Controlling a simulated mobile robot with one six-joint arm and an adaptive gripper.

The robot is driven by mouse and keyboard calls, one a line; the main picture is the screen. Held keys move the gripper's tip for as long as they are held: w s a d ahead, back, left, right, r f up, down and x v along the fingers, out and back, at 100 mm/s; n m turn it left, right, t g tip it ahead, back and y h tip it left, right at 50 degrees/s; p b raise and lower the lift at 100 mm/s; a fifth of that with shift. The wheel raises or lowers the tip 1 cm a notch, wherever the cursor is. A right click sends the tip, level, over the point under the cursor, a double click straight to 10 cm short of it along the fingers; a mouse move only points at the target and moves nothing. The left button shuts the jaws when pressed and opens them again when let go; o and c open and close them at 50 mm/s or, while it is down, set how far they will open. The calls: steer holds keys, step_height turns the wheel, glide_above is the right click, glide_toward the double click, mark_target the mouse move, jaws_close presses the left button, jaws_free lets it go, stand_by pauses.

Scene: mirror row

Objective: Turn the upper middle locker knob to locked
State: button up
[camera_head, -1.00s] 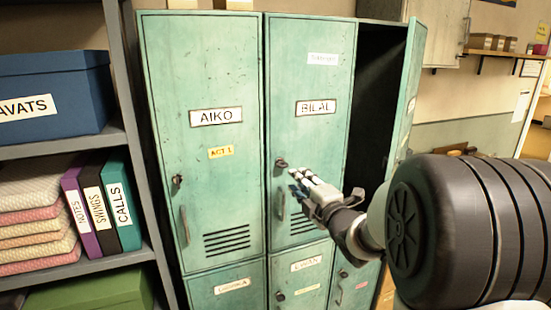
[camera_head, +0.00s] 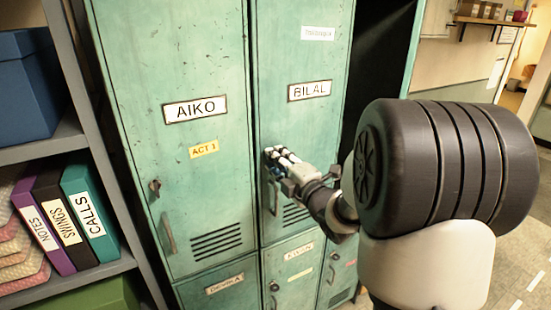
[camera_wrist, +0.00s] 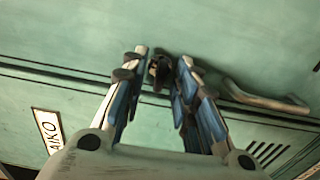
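The upper middle locker (camera_head: 300,130) is a green metal door labelled BILAL, shut, with a handle and vent slots below its knob. My gripper (camera_head: 274,158) is at the door's left edge, at knob height, and hides the knob in the head view. In the wrist view the dark round knob (camera_wrist: 159,72) sits between the two fingertips of my gripper (camera_wrist: 162,66). The fingers are apart on either side of it; I see no clear contact. The knob's lock marking cannot be read. The door handle (camera_wrist: 265,98) shows right of the fingers.
The AIKO locker (camera_head: 185,80) is shut on the left, with its own knob (camera_head: 155,186). The upper right locker's door (camera_head: 402,45) stands open, its inside dark. Lower lockers (camera_head: 222,292) are below. A shelf (camera_head: 75,150) with binders and a blue box stands far left.

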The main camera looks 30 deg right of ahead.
steer(key=shift+c, duration=0.6)
jaws_close()
steer(key=shift+m, duration=0.3)
steer(key=m, duration=1.7)
steer(key=shift+b, duration=0.3)
steer(key=shift+m, duration=0.3)
